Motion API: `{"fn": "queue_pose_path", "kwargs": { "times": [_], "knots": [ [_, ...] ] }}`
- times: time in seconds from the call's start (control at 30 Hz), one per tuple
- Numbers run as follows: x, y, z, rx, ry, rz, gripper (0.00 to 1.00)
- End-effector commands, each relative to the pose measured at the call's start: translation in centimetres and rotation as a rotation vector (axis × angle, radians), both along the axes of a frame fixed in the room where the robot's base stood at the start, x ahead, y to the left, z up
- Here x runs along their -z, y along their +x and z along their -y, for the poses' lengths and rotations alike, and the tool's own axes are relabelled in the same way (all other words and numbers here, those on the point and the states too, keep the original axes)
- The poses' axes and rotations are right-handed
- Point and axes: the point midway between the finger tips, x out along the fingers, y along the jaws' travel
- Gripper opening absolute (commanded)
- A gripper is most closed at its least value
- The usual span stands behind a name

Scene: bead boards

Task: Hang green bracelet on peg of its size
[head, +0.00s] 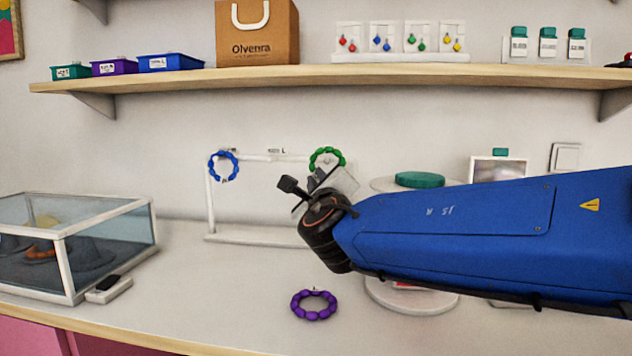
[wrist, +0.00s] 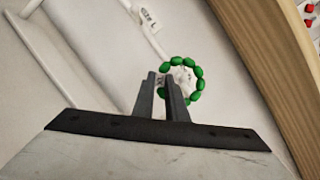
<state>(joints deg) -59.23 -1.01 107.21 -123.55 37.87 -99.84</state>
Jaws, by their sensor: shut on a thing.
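The green bracelet (head: 327,158) is a ring of beads held up near the top right of a white peg stand (head: 210,200). My gripper (head: 318,178) is shut on its lower edge. In the wrist view the bracelet (wrist: 200,72) stands out beyond the fingertips (wrist: 166,82), with a small white tag inside the ring. A blue bracelet (head: 222,166) hangs at the stand's left end. An "L" label (head: 277,151) is on the top bar, left of the green bracelet. I cannot tell whether a peg is inside the green ring.
A purple bracelet (head: 314,305) lies on the counter in front of the stand. A glass case (head: 60,250) is at the left. A round white stand with a green disc (head: 420,180) is behind my arm. A wooden shelf (head: 330,77) runs above.

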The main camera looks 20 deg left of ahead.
Motion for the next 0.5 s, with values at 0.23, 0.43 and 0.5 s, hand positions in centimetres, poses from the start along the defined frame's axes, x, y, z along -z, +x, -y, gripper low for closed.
{"fn": "queue_pose_path", "kwargs": {
  "times": [0.23,0.43,0.5],
  "knots": [
    [0.1,1.4,-0.4,0.000,0.000,0.000,0.00],
    [0.1,2.5,-0.6,0.001,0.000,0.000,0.00],
    [0.1,2.9,-0.7,0.001,0.000,0.001,0.00]
  ]
}}
